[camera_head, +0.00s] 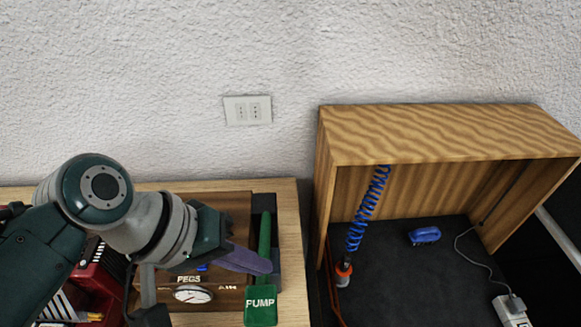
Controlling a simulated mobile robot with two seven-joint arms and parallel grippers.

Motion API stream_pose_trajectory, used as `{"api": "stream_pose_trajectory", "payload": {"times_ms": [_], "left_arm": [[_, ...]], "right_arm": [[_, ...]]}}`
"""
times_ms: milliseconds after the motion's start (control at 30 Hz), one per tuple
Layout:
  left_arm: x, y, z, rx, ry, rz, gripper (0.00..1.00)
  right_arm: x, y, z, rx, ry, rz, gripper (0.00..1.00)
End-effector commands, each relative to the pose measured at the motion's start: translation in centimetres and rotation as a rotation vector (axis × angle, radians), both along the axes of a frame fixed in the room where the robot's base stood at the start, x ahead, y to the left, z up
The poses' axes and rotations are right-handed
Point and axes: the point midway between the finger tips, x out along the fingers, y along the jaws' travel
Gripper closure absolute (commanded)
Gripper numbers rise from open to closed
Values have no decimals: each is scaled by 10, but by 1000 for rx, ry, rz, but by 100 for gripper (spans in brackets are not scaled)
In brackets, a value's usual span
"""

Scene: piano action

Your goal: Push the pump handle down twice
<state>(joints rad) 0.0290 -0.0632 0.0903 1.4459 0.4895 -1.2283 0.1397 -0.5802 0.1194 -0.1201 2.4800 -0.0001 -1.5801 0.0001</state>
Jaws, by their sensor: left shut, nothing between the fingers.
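The green pump handle is a long bar (265,232) with a wide end marked PUMP (261,305). It lies in a dark slot at the right side of the wooden bench panel. My left gripper (268,266) reaches in from the left, its purple fingers shut and empty. The fingertips overlap the bar in the picture, behind the PUMP end. I cannot tell whether they touch it. They hide part of the bar. My right gripper is not in view.
A round gauge (193,294) sits on the panel left of the handle, near a PEGS label. A wooden open-fronted box (440,135) stands to the right, with a blue coiled hose (367,208) and a blue brush-like item (424,235). A red case (95,285) is at lower left.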

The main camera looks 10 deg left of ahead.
Motion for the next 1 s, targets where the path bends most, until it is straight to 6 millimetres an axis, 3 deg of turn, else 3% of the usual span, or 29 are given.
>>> {"api": "stream_pose_trajectory", "payload": {"times_ms": [1000], "left_arm": [[-5, -1, -12, 1, 1, 0, 100]], "right_arm": [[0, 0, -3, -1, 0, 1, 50]]}}
